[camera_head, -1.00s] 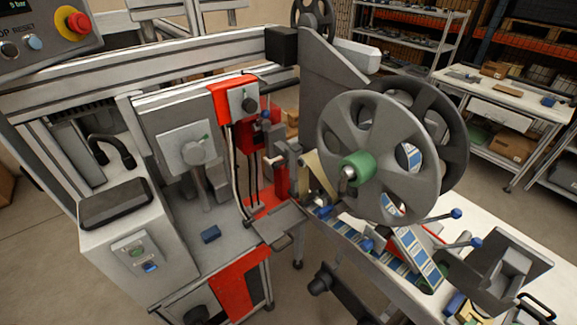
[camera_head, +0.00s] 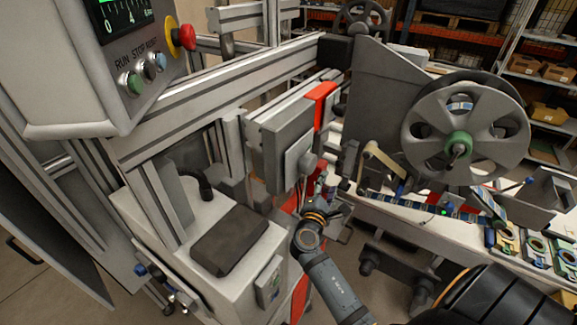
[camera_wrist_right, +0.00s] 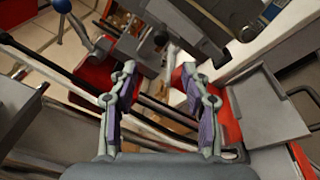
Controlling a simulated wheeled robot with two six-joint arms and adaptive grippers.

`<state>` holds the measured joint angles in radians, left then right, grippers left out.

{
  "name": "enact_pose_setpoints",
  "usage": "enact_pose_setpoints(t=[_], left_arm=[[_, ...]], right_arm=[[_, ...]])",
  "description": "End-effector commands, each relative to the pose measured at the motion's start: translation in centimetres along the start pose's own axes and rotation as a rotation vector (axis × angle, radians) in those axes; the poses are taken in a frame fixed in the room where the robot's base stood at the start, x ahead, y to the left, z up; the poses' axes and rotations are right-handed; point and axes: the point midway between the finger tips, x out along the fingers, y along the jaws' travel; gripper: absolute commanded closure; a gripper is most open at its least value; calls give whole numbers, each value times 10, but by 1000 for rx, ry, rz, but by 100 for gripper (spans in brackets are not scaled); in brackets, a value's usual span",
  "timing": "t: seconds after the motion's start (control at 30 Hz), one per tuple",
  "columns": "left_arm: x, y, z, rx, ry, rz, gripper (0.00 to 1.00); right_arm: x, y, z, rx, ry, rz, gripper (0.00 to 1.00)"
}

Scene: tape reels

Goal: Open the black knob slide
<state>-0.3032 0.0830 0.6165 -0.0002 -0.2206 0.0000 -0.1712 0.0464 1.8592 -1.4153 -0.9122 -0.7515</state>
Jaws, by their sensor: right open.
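The red slide (camera_head: 322,93) hangs on the rail of the machine, seen nearly edge-on behind a grey plate. A grey block with a round grey knob (camera_head: 308,160) is on that nearer grey plate. The black knob on the red slide cannot be made out in the head view now. My right gripper (camera_head: 328,202) is below and just right of the grey knob, near the red parts. In the right wrist view, its two fingers (camera_wrist_right: 158,78) are apart with nothing gripped between them. Red machine parts lie beyond and beside the fingertips. My left gripper is not in view.
A control box (camera_head: 100,70) with a red button stands at upper left. A grey cabinet with a dark pad (camera_head: 230,240) is left of my right arm. A large grey reel (camera_head: 465,130) and a conveyor bench stand at right.

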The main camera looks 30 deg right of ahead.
Motion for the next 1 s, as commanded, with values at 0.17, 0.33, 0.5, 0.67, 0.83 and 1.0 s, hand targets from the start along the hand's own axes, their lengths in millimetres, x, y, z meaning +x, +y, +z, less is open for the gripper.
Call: enact_pose_setpoints(t=[0.17,0.33,0.5,0.67,0.83,1.0], left_arm=[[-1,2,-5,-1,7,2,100],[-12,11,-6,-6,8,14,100],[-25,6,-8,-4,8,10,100],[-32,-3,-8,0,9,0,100],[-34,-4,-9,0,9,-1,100],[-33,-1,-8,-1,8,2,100]], right_arm=[[1,6,6,-7,-17,11,52],[24,10,8,-9,-16,14,52],[62,10,8,-9,-16,12,52],[90,9,7,-7,-14,11,52],[103,7,6,-5,-13,10,52],[105,6,6,-4,-12,9,52]])
